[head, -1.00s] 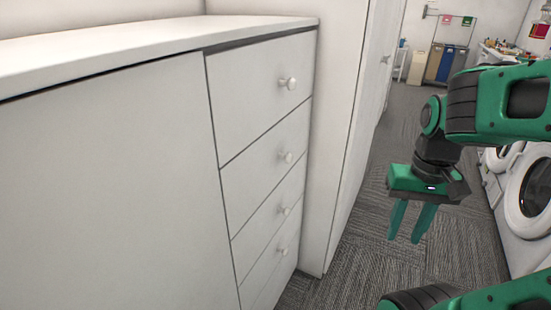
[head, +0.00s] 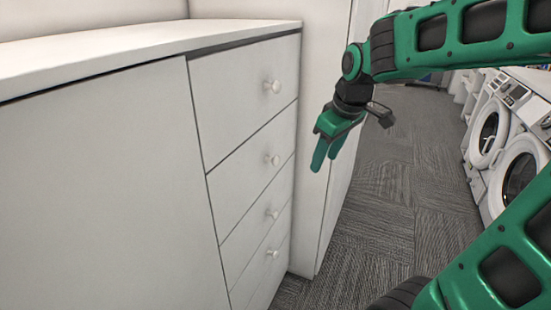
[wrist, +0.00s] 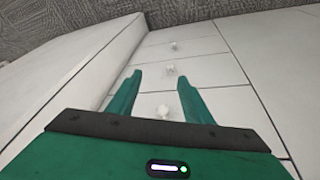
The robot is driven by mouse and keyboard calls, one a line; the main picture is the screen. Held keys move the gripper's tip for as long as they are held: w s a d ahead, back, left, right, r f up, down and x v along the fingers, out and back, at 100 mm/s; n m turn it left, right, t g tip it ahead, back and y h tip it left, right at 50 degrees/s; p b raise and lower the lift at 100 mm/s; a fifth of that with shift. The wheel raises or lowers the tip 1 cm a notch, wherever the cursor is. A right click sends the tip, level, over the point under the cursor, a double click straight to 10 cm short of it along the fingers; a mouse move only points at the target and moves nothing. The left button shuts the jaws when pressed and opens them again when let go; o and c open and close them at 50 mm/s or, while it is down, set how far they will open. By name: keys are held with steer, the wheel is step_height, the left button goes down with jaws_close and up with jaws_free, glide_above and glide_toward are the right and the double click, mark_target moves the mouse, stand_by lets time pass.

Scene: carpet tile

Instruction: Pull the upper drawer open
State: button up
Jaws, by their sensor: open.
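The upper drawer (head: 232,100) is the top white front in the drawer column of the cabinet. It sits flush and closed, with a round white knob (head: 272,86) towards its right side. My green gripper (head: 324,164) hangs to the right of the drawers, fingers pointing down, lower than the upper knob in the picture. It is open and empty, touching no knob. I cannot tell which drawer that knob belongs to.
More closed drawers with knobs lie below, such as the second drawer (head: 245,165). A tall white cabinet (head: 313,215) stands right of the drawers, close to my gripper. Washing machines (head: 517,180) line the right side. Grey carpet floor (head: 395,215) between is clear.

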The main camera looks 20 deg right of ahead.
mark_target(278, 157)
steer(key=w+a+r+n+t, duration=0.25)
steer(key=w+a+n, duration=0.25)
steer(key=w+a, duration=0.3)
steer(key=shift+g+y, duration=0.35)
steer(key=shift+y, duration=0.05)
steer(key=x, duration=0.3)
steer(key=d+x, duration=0.1)
steer(key=x, duration=0.6)
steer(key=shift+w+d, duration=0.3)
steer(key=shift+w, duration=0.2)
jaws_close()
